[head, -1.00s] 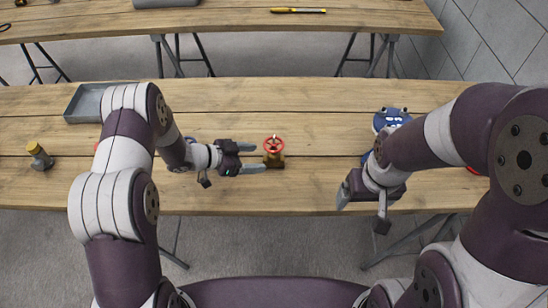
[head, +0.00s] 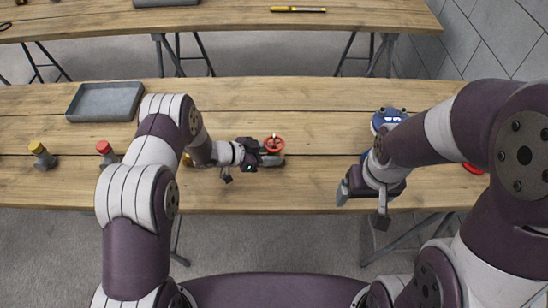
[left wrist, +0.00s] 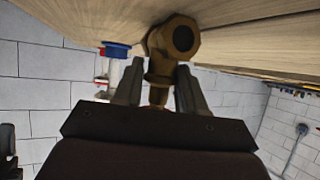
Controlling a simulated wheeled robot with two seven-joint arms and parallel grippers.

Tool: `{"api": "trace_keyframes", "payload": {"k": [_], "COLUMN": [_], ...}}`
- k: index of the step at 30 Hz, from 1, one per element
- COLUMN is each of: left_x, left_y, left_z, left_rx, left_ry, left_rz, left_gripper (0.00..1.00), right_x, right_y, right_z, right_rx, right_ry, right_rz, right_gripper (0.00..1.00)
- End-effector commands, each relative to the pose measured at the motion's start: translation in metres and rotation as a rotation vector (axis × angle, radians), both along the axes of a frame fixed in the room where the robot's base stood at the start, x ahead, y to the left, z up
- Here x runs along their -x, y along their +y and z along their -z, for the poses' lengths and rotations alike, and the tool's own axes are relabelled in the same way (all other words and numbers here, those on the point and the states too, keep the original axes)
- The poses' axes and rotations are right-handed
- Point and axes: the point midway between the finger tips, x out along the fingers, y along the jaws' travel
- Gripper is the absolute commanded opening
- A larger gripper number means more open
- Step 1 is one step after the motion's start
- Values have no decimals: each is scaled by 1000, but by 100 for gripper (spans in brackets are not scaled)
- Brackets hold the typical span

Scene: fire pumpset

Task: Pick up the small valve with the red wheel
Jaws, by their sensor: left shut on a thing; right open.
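The small valve with the red wheel (head: 274,143) stands on the wooden table near its middle. Its brass body is mostly hidden behind my left gripper in the head view. In the left wrist view the brass valve body (left wrist: 174,42) sits between the two fingers. My left gripper (head: 270,159) comes in from the left, low at the table, and is shut on the valve below its wheel; the fingers also show in the left wrist view (left wrist: 158,88). My right gripper (head: 362,195) is open and empty at the front edge of the table, right of the valve.
A grey tray (head: 104,102) lies at the back left. A yellow-capped fitting (head: 41,155) and a red-capped fitting (head: 106,151) stand on the left. A blue pump-like object (head: 388,119) stands on the right. The table between valve and blue object is clear.

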Motion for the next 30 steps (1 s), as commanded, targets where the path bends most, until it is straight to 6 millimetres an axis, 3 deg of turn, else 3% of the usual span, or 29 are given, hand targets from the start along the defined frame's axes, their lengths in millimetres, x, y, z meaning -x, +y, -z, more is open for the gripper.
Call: {"api": "trace_keyframes", "payload": {"k": [11,14,19,30], "left_x": [2,1,0,41], "left_y": [0,0,0,-71], "left_z": [0,-8,-37,-87], "left_rx": [-2,-2,-1,1], "left_ry": [6,5,0,-1], "left_rz": [0,0,-1,5], "left_gripper": [0,0,0,0], "right_x": [0,0,0,0], "right_y": [0,0,0,0], "right_z": [1,3,8,21], "right_rx": [0,0,0,0], "right_ry": [0,0,0,0], "right_rz": [0,0,0,0], "right_gripper": [88,88,88,88]}}
